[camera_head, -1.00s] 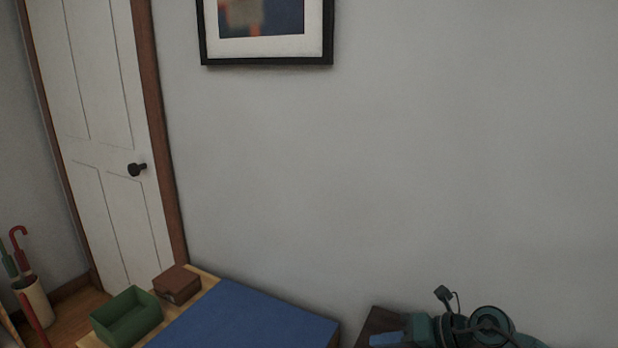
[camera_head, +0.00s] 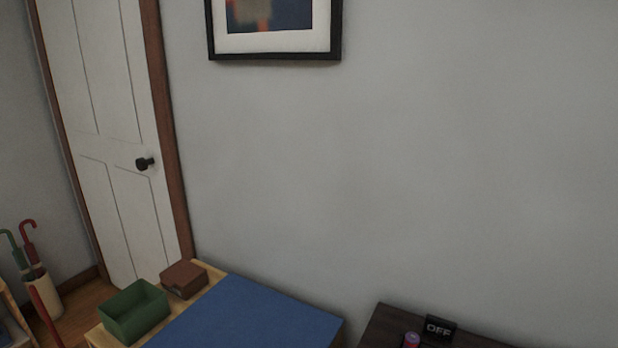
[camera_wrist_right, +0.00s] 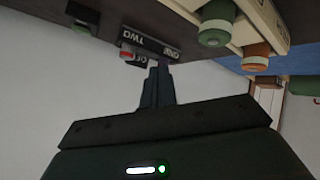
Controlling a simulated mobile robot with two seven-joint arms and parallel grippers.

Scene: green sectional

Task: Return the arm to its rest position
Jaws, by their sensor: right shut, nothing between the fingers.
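My right gripper (camera_wrist_right: 157,85) shows in the right wrist view with its dark fingers together and nothing between them. The wrist picture is turned over, so the dark table (camera_wrist_right: 60,38) appears along its top. My right arm and gripper are out of the head view. My left gripper is not in view.
In the head view, the dark table (camera_head: 385,330) at bottom right bears an "OFF" block (camera_head: 439,328) and a purple-and-red cylinder (camera_head: 411,340). Left of it are a blue-topped surface (camera_head: 250,315), a green open box (camera_head: 134,312) and a brown box (camera_head: 184,279). A white door (camera_head: 100,150) stands left.

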